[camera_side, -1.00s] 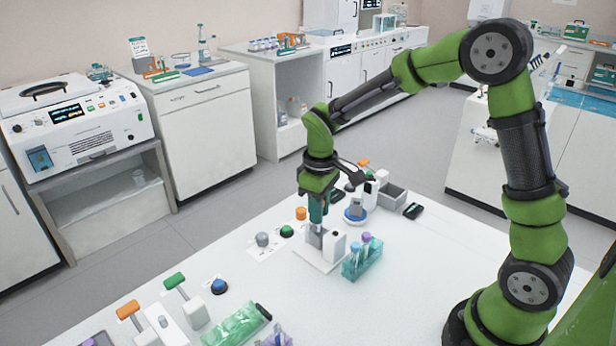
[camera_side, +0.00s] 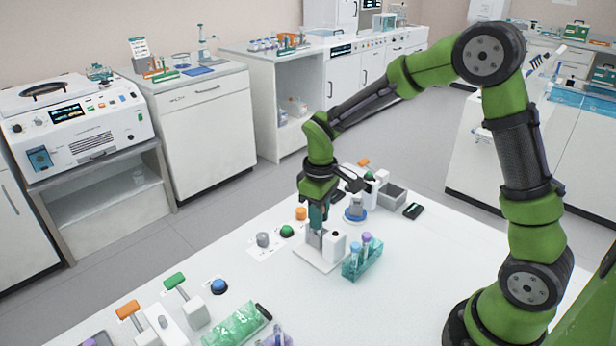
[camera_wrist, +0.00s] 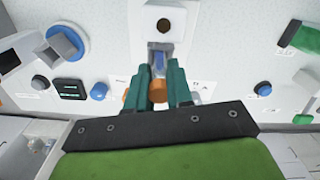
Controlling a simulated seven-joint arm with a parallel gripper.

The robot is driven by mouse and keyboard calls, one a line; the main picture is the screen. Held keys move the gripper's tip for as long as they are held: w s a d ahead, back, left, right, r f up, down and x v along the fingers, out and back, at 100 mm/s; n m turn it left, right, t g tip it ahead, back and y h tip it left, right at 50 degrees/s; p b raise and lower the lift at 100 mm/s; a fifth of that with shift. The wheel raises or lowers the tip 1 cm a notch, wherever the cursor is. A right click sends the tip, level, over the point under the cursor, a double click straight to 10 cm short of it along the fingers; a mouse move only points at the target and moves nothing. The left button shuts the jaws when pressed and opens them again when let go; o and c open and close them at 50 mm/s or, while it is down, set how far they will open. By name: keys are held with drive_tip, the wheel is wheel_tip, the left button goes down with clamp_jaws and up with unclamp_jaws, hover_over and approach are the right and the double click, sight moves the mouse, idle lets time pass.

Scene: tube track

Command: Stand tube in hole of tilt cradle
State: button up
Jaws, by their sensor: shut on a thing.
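The tilt cradle is a white block (camera_side: 335,243) with a grey holder on a white base plate (camera_side: 318,258). In the wrist view the block (camera_wrist: 164,20) shows a dark round opening at the top. My gripper (camera_side: 317,226) points down directly over the grey holder. In the wrist view its teal fingers (camera_wrist: 160,82) are closed around a narrow thing, taken as the tube; a small blue and clear part (camera_wrist: 158,62) shows between them. The fingers hide most of the tube, and I cannot tell how deep its lower end sits in the hole.
A teal rack (camera_side: 362,260) with blue- and purple-capped tubes stands close on the right of the cradle. An orange knob (camera_side: 301,213), a green button (camera_side: 287,231) and a grey knob (camera_side: 263,240) are on the left.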

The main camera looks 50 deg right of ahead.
drive_tip(key=o, duration=0.9)
wheel_tip(320, 180, up, 17)
drive_tip(key=shift+f, duration=0.1)
idle(0.4)
idle(0.5)
drive_tip(key=s+m+t, duration=0.2)
drive_tip(key=s, duration=0.3)
drive_tip(key=s+a+m+t+y, duration=0.1)
drive_tip(key=s+m+t, duration=0.1)
drive_tip(key=s, duration=0.4)
drive_tip(key=s+m+t+y, duration=0.1)
drive_tip(key=s+m+t, duration=0.2)
drive_tip(key=s, duration=0.2)
drive_tip(key=shift+s+a, duration=0.25)
drive_tip(key=shift+a, duration=0.15)
